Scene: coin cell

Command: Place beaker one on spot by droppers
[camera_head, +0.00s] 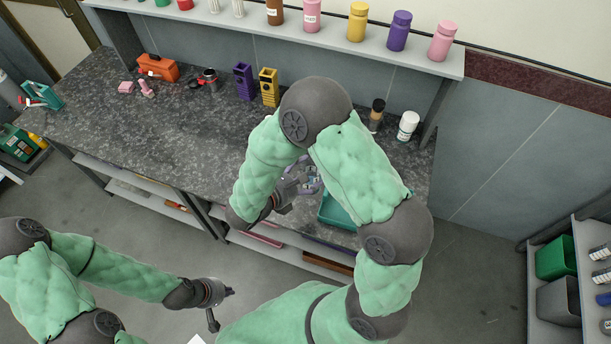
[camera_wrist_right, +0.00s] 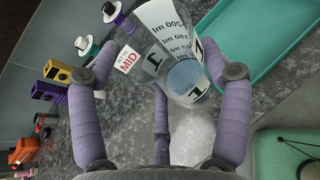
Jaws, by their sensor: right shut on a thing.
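Beaker one (camera_wrist_right: 183,75) is a clear glass beaker with black volume marks and "1" labels. My right gripper (camera_wrist_right: 165,85) is shut on it, with purple fingers around the glass. In the head view my right gripper (camera_head: 298,186) is over the front part of the counter, largely behind my own arm. Small items with white tops and dark rings, which look like the droppers (camera_wrist_right: 85,46), stand beside the beaker in the wrist view. A "MID" label (camera_wrist_right: 127,59) lies between them and the beaker. My left gripper (camera_head: 218,302) is open and empty, over the floor.
A teal tray (camera_wrist_right: 275,28) lies beside the beaker on the counter (camera_head: 150,140). Purple (camera_head: 243,80) and yellow (camera_head: 268,85) holders stand at the back. A white bottle (camera_head: 408,125) stands at the right. The counter's left-middle part is clear.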

